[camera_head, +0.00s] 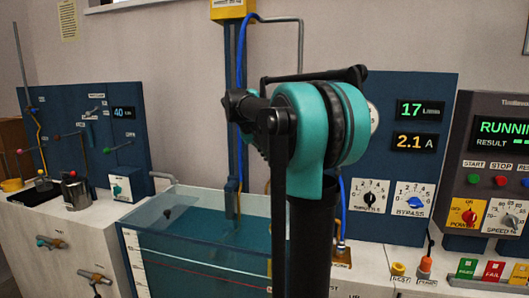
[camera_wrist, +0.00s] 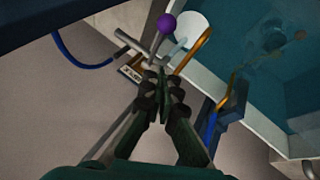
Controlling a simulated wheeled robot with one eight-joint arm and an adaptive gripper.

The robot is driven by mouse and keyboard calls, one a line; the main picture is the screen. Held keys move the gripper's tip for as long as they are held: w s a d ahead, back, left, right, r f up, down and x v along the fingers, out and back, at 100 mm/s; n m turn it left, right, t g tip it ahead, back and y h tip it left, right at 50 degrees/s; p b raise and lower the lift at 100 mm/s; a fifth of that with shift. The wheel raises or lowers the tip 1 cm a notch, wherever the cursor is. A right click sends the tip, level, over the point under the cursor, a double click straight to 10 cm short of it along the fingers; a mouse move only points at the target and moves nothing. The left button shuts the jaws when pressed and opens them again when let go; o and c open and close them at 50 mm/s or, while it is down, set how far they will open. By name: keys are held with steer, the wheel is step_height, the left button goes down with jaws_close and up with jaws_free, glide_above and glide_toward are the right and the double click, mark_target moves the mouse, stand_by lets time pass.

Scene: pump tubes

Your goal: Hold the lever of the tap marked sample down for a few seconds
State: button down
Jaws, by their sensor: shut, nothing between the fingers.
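In the wrist view a grey metal tap (camera_wrist: 140,47) carries a lever with a purple ball knob (camera_wrist: 167,22). A small label plate (camera_wrist: 130,73) sits beside the tap; its writing is too small to read, so I cannot confirm it says sample. My gripper (camera_wrist: 160,76) is shut and empty, its fingertips just below the tap and knob in the picture. I cannot tell whether they touch the tap. In the head view my arm hides the gripper and the tap's lever.
A pale round vessel (camera_wrist: 192,32) is beside the tap. A blue hose (camera_wrist: 78,58) runs to its left. The glass-walled water tank (camera_head: 185,205) stands left of my arm. Behind is the blue panel with the bypass dial (camera_head: 414,202). More levers are on the left bench.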

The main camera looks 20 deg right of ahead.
step_height(320, 180, down, 7)
steer(key=s+d, duration=0.1)
steer(key=d, duration=0.2)
steer(key=shift+s+r, duration=0.2)
steer(key=shift+s, duration=0.05)
steer(key=shift+s+a+f+m+t+h, duration=0.15)
steer(key=shift+f+t+h, duration=0.35)
steer(key=shift+f, duration=0.4)
steer(key=shift+s+a+f+m+t+h, duration=0.1)
steer(key=shift+f+t+h, duration=0.35)
steer(key=shift+f, duration=0.5)
steer(key=shift+s+a+f+m+t+h, duration=0.15)
steer(key=shift+f+t+h, duration=0.3)
steer(key=shift+f, duration=0.45)
steer(key=shift+d, duration=0.1)
steer(key=shift+w, duration=0.1)
stand_by(1.8)
